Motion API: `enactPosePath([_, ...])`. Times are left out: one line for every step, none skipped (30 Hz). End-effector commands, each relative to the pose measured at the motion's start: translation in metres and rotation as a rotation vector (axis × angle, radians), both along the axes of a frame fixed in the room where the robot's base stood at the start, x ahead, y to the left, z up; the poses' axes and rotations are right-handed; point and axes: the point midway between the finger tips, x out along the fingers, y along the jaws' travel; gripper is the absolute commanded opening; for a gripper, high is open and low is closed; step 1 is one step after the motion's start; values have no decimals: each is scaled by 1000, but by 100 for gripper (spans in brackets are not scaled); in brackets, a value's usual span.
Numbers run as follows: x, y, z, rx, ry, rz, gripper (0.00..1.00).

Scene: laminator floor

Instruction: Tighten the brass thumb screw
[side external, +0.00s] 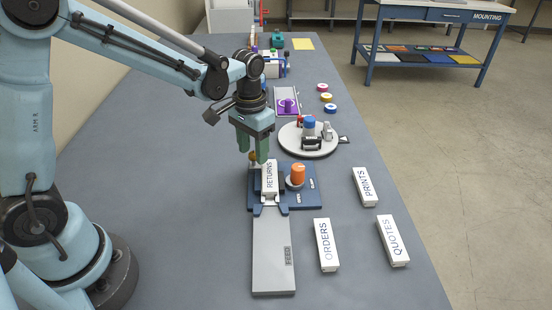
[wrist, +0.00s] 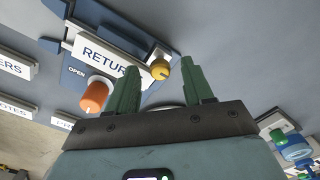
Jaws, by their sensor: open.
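In the wrist view the round brass head (wrist: 160,70) shows between and just beyond my fingertips. My gripper (side external: 253,157) points down at it with green fingers. In the wrist view my gripper (wrist: 159,66) is open, one finger to each side of the head. I cannot tell whether either finger touches it. The white RETURNS block (side external: 269,178) sits on the blue fixture (side external: 306,199), beside an orange knob (side external: 298,174).
A grey FEED plate (side external: 272,258) runs toward the front. A round turntable (side external: 293,141) carrying small tools stands behind the fixture. The bench left of the FEED plate is clear.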

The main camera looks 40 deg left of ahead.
Motion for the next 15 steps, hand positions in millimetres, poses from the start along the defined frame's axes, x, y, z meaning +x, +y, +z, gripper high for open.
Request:
enactPosePath([0,0,0,0,0,0,51])
enactPosePath([0,0,1,0,0,0,51])
enactPosePath([0,0,2,0,0,0,51])
enactPosePath([0,0,3,0,0,0,51])
enactPosePath([0,0,5,0,0,0,51])
enactPosePath([0,0,8,0,0,0,51])
enactPosePath([0,0,11,0,0,0,51])
enactPosePath([0,0,15,0,0,0,51])
enactPosePath([0,0,21,0,0,0,51])
enactPosePath([0,0,25,0,0,0,51])
enactPosePath([0,0,30,0,0,0,51])
enactPosePath([0,0,38,0,0,0,51])
enactPosePath([0,0,43,0,0,0,51])
enactPosePath([0,0,49,0,0,0,51])
enactPosePath([0,0,56,0,0,0,51])
